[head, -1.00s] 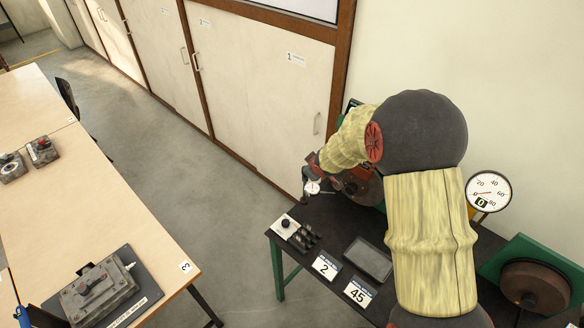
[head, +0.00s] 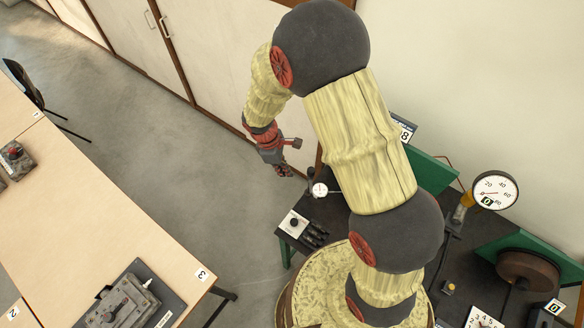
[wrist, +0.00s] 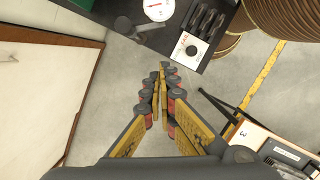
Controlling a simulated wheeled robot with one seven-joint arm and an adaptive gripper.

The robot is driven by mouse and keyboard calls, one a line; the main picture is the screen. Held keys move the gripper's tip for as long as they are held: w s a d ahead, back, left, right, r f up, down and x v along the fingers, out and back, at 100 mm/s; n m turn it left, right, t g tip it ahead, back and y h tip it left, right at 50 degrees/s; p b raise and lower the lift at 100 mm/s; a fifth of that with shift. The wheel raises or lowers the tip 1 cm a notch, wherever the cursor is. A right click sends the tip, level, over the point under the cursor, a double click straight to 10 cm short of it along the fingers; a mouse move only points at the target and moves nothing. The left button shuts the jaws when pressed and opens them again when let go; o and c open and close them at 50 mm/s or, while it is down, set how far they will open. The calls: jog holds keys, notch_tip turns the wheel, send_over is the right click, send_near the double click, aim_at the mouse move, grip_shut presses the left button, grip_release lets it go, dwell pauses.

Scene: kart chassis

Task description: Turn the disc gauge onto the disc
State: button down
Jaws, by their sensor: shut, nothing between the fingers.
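A small white dial gauge (head: 320,189), which I take to be the disc gauge, stands at the bench's far left corner beside a dark knob, with a thin rod running right from it. In the wrist view the gauge (wrist: 158,9) is at the top edge. The disc beside it is hidden behind my arm in the head view; another brown disc (head: 527,273) sits on a green mount at right. My gripper (head: 283,172) hangs left of the gauge, apart from it, over the floor. In the wrist view my gripper (wrist: 164,72) is shut and empty.
The dark bench (head: 335,213) carries a white knob plate (head: 294,224) and several black clamps (head: 315,236). A larger dial (head: 495,190) stands at right. Cabinets are behind; a wooden table (head: 100,225) is at left. Open floor lies between.

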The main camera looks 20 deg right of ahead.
aim_at(319, 188)
jog(key=s+d+f+p, duration=0.1)
jog(key=s+d+f, duration=0.1)
jog(key=d+f, duration=0.3)
jog(key=shift+x, duration=2.2)
jog(key=shift+s+d+n+b, duration=0.3)
jog(key=shift+s+n, duration=0.25)
jog(key=shift+n, duration=0.35)
jog(key=n+b, duration=0.1)
jog(key=s+d+n+t+b, duration=0.1)
jog(key=n, duration=0.1)
jog(key=shift+d+f, duration=0.1)
jog(key=shift+d, duration=0.2)
jog(key=d+n, duration=0.1)
jog(key=n, duration=0.1)
jog(key=d+n+t+b, duration=0.1)
jog(key=n, duration=0.1)
jog(key=shift+s, duration=0.1)
jog(key=shift+d, duration=0.45)
